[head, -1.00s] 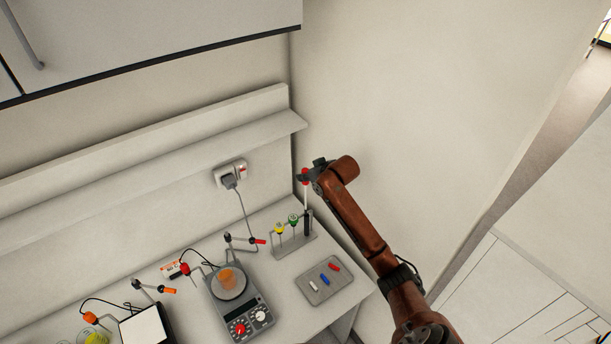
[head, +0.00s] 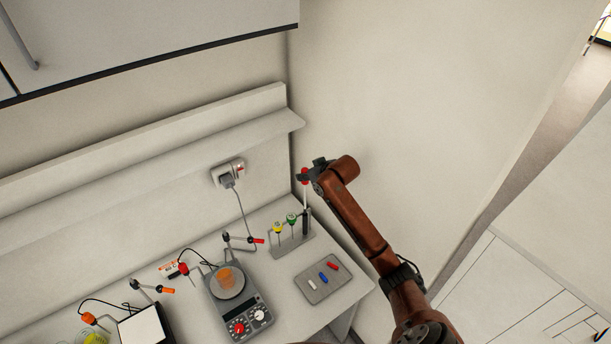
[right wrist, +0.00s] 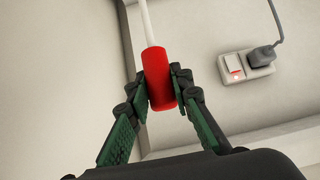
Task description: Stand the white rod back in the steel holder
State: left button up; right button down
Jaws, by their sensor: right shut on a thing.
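The white rod (head: 305,196) has a red handle (right wrist: 158,78). My right gripper (head: 308,176) is shut on that handle in the head view, and the right wrist view shows both fingers around it. The rod hangs about upright over the right end of the steel holder (head: 291,248). Its lower end meets the top of a dark upright piece (head: 307,223) there; I cannot tell whether it is inside it. A yellow-topped rod (head: 277,228) and a green-topped rod (head: 291,219) stand in the holder to the left. My left gripper is not in view.
A grey tray (head: 342,282) with small white, blue and red pieces lies in front of the holder. A scale (head: 250,311) with an orange cup stands to the left. Thin stands and cables are farther left. The wall (head: 400,120) is close on the right.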

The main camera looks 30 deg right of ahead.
aim_at(305, 193)
notch_tip(305, 193, down, 7)
jog(key=b, duration=0.1)
jog(key=shift+b, duration=0.3)
dwell(2.7)
dwell(0.5)
jog(key=shift+p, duration=0.55)
jog(key=shift+f+b, duration=1.15)
jog(key=shift+f, duration=2.45)
